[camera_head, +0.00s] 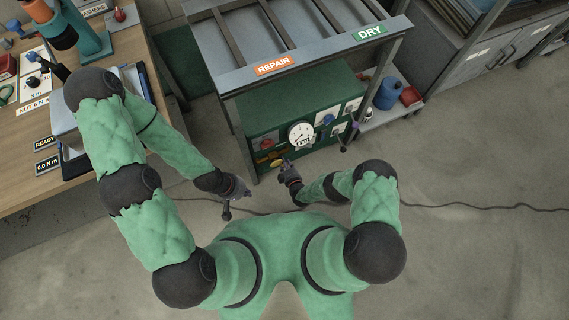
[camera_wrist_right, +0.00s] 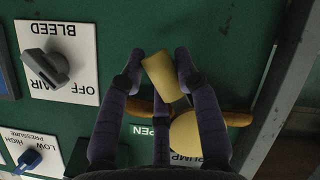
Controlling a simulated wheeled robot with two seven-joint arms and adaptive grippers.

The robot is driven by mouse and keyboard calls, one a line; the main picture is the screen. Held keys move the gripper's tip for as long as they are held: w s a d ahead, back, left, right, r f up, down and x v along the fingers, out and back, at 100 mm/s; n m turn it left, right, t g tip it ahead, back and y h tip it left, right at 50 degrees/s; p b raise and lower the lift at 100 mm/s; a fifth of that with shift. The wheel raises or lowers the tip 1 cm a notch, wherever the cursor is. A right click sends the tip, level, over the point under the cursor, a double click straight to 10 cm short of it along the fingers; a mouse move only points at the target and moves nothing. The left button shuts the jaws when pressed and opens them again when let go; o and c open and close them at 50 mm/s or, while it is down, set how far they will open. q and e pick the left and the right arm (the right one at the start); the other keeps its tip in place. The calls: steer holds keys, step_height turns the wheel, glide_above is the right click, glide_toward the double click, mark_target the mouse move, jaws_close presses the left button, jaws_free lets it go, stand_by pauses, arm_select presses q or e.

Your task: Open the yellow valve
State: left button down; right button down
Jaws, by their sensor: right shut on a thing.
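The yellow valve (camera_head: 277,162) is low on the front of the green panel in the head view. In the right wrist view, its yellow block-like lever (camera_wrist_right: 165,77) stands between my fingers, with a round yellow part (camera_wrist_right: 185,135) just below. My right gripper (camera_head: 286,163) is at the valve; in the wrist view its dark fingers (camera_wrist_right: 160,68) are shut on the lever, one on each side. An upside-down OPEN label (camera_wrist_right: 150,130) is partly hidden by a finger. My left gripper (camera_head: 243,188) is left of the panel, apart from it; its fingers are too small to read.
The green panel (camera_head: 262,112) also has a round white gauge (camera_head: 300,134) and several knobs. A grey knob (camera_wrist_right: 45,68) marked BLEED and a blue knob (camera_wrist_right: 28,160) lie left in the wrist view. A grey post (camera_wrist_right: 285,90) stands at right. A wooden bench (camera_head: 25,170) is at left.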

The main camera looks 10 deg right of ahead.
steer(key=shift+w+d+r, duration=0.1)
steer(key=shift+w+d, duration=0.1)
steer(key=shift+d, duration=0.05)
steer(key=c, duration=0.8)
jaws_free()
steer(key=shift+c, duration=0.2)
steer(key=shift+s+a, duration=0.1)
steer(key=shift+s, duration=0.1)
steer(key=v, duration=1.2)
